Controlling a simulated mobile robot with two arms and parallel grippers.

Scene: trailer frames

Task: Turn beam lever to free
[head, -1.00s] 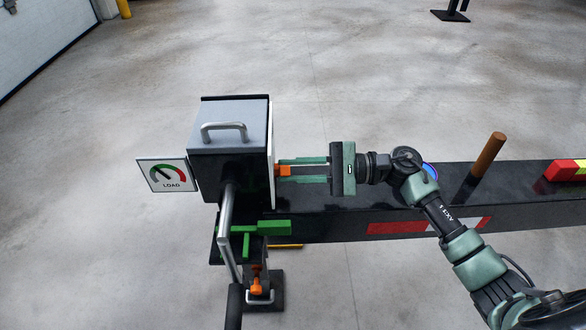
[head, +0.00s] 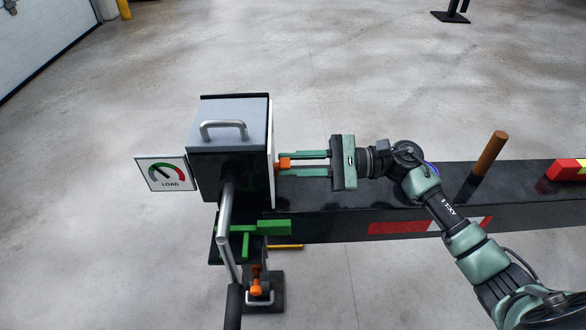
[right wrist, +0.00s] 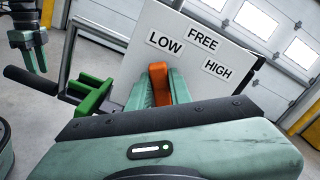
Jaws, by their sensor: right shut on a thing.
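The orange beam lever (head: 284,163) sticks out from the white panel on the right side of the grey and black box (head: 228,135). My right gripper (head: 290,164) is shut on it. In the right wrist view the lever (right wrist: 158,82) shows between the green fingers, in front of the white panel (right wrist: 150,22) with the labels LOW, FREE and HIGH. The lever's end is nearest the LOW label (right wrist: 164,43), below FREE (right wrist: 203,37). Part of the lever is hidden by the fingers. My left gripper is not in the head view.
A LOAD gauge (head: 166,174) stands left of the box. A grey crank (head: 225,225) and a green clamp (head: 262,228) are in front of it. The black beam (head: 330,229) runs right, with an upright brown peg (head: 490,152).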

